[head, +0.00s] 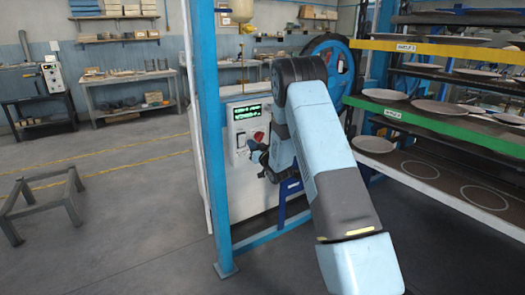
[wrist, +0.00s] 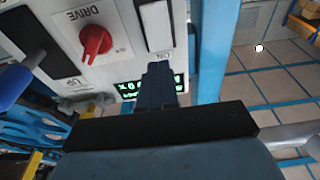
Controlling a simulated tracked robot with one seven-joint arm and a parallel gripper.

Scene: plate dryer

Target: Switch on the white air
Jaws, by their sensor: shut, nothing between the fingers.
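The machine's light control panel (head: 235,165) stands behind the blue post in the head view. In the wrist view a white switch plate (wrist: 156,25) with a label that seems to read ON shows at the top, beside a red DRIVE knob (wrist: 95,40). I cannot read the word "air" on it. My gripper (wrist: 159,70) is shut and empty, its fingertips just below the white plate in the picture and in front of the green display (wrist: 130,88). Contact cannot be told. In the head view my gripper (head: 262,158) is at the panel's lower right, partly hidden by my arm.
A blue post (head: 210,130) rises close beside the panel. A rack with plates (head: 440,107) stands at the right.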

